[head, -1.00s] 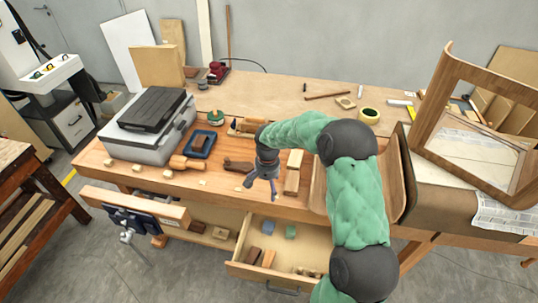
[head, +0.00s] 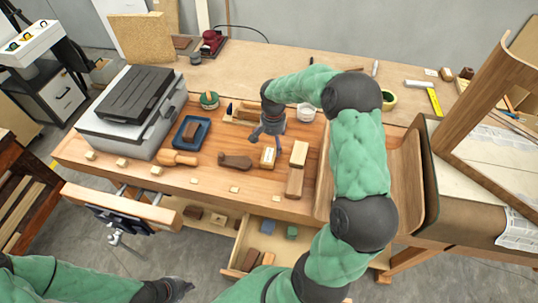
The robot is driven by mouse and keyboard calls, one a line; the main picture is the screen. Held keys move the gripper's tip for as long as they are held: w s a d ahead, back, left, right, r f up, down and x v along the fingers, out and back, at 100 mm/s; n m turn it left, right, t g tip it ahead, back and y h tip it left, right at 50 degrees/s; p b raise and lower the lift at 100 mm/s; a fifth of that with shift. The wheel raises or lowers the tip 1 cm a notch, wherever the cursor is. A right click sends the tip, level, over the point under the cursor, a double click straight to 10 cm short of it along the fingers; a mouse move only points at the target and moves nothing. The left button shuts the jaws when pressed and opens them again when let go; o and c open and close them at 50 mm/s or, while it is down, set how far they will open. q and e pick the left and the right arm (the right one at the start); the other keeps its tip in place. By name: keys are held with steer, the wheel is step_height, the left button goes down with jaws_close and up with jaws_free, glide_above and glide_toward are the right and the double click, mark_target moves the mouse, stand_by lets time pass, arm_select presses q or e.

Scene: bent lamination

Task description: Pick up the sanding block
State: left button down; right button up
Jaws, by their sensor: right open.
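My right gripper (head: 267,137) is open and empty over the middle of the workbench. Just in front of it lies a small tan block with a pale label (head: 268,157), which may be the sanding block; I cannot tell for sure. It appears apart from the fingers. A light wooden block (head: 299,153) and a browner block (head: 294,184) lie to its right. The open drawer (head: 239,247) holds brown blocks (head: 250,259), a blue block (head: 267,228) and a green block (head: 291,232). My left gripper (head: 180,288) is low at the left, its fingers too unclear to read.
A dark curved wooden piece (head: 235,161), a wooden-handled tool (head: 178,158) and a blue tray (head: 181,143) lie to the left. A grey machine (head: 130,110) stands at the bench's left. A curved wooden form (head: 405,178) is at the right, beside my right arm.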

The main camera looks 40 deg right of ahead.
mark_target(272, 155)
step_height(272, 155, down, 3)
steer(key=shift+f, duration=0.2)
steer(key=shift+s+a+f, duration=0.1)
steer(key=shift+a+f, duration=0.05)
steer(key=shift+f, duration=0.35)
step_height(272, 155, down, 4)
steer(key=shift+s+a+f+b, duration=0.1)
steer(key=shift+a+b, duration=0.05)
steer(key=shift+b, duration=0.35)
steer(key=c, duration=1.2)
